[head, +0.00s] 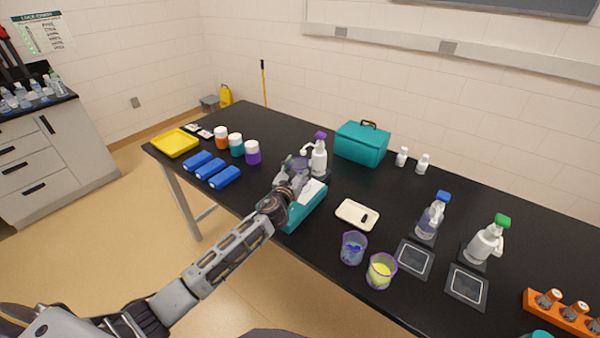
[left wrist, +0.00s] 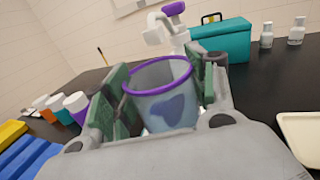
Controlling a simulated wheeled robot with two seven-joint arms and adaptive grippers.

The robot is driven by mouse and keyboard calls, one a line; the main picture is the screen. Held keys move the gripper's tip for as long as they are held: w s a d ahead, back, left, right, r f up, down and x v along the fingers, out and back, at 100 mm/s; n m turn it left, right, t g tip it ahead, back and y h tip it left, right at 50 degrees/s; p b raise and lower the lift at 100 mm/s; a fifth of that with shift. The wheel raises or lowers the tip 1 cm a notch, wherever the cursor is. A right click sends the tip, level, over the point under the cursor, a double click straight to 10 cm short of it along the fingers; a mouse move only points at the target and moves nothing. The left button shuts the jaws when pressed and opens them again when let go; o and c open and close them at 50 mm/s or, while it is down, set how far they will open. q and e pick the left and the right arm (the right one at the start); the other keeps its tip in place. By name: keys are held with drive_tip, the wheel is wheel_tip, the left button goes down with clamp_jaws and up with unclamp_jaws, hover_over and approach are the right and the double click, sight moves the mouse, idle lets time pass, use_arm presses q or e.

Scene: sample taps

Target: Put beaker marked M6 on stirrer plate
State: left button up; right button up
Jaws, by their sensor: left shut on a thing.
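My left gripper (head: 293,172) is shut on a clear beaker (left wrist: 158,88) with a purple rim. A dark blue patch shows on or in the beaker; I cannot read a mark. The beaker (head: 300,162) is held upright in front of the purple-capped bottle, above or just behind a teal box with a white top (head: 307,209). Two flat dark square plates with pale outlines lie to the right, one (head: 414,259) in front of the blue-capped bottle, the other (head: 467,287) in front of the green-capped one. I cannot tell which item is the stirrer plate. My right gripper is out of view.
Two other purple-rimmed beakers, one blue (head: 352,249) and one yellow (head: 381,272), stand near the front edge. A cream tray (head: 346,210) lies behind them. The purple-capped bottle (head: 319,160) is close behind my gripper. A teal case (head: 350,146) stands at the back.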

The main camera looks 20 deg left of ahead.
use_arm(q)
drive_tip(key=shift+w, duration=0.65)
drive_tip(key=shift+f+b, duration=0.45)
drive_tip(key=shift+f, duration=1.3)
drive_tip(key=shift+f, duration=0.1)
drive_tip(key=o, duration=1.1)
drive_tip(key=shift+c, duration=0.2)
